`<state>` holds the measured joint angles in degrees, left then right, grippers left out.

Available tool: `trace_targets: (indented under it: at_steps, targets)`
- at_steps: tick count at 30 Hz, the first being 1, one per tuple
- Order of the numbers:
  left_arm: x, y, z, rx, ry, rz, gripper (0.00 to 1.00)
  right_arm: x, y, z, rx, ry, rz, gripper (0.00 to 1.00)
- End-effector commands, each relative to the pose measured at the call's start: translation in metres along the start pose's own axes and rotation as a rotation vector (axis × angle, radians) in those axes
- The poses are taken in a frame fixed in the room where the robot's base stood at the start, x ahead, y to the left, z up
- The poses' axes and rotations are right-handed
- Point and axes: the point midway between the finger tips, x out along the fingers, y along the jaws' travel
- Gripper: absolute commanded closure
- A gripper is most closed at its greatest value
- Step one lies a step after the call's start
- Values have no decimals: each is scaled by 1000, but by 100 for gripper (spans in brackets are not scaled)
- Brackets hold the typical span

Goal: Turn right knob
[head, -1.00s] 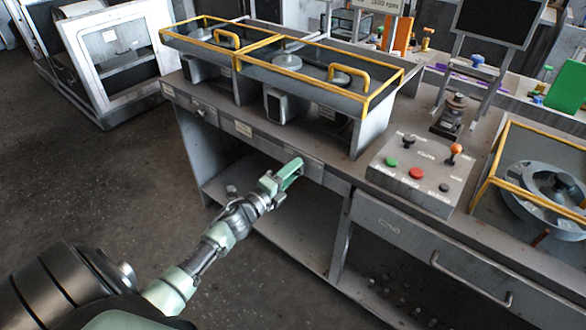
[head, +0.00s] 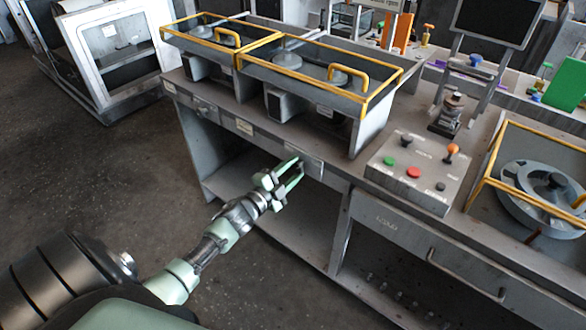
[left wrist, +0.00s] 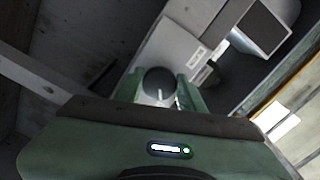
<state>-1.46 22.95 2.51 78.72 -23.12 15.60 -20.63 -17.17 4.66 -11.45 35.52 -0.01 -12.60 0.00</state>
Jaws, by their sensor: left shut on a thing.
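The right knob (left wrist: 158,82) is dark and round with a pale line on it. It sits between the two green fingers of my left gripper (left wrist: 159,92) in the left wrist view. In the head view my left gripper (head: 291,172) reaches the front panel of the grey workbench (head: 330,179), below the right yellow-framed housing. There the fingers hide the knob. The gripper is shut on the right knob. My right gripper does not show.
A control box (head: 412,172) with coloured buttons stands right of the two yellow-framed housings (head: 315,75). A drawer handle (head: 467,276) sticks out at the lower right. Open floor (head: 110,185) lies in front of the bench at left.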

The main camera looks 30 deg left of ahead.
Motion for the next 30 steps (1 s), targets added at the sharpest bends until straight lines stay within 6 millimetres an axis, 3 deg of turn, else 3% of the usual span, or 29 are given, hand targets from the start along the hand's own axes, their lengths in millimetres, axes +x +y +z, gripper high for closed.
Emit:
trace_targets:
  at_steps: [13, 14, 15, 16, 26, 30]
  targets:
    - [0, 1, 0, -9, 0, 2, 100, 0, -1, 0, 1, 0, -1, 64]
    - [0, 1, 0, -9, 0, 2, 56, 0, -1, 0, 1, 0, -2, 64]
    - [0, 1, 0, -9, 0, 2, 45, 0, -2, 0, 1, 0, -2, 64]
    - [0, 1, 0, -9, -1, 2, 40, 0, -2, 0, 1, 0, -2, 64]
    - [-2, 1, 0, -9, 0, 1, 40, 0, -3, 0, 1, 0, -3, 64]
    - [-17, 2, 1, -9, -1, 3, 40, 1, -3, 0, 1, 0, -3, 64]
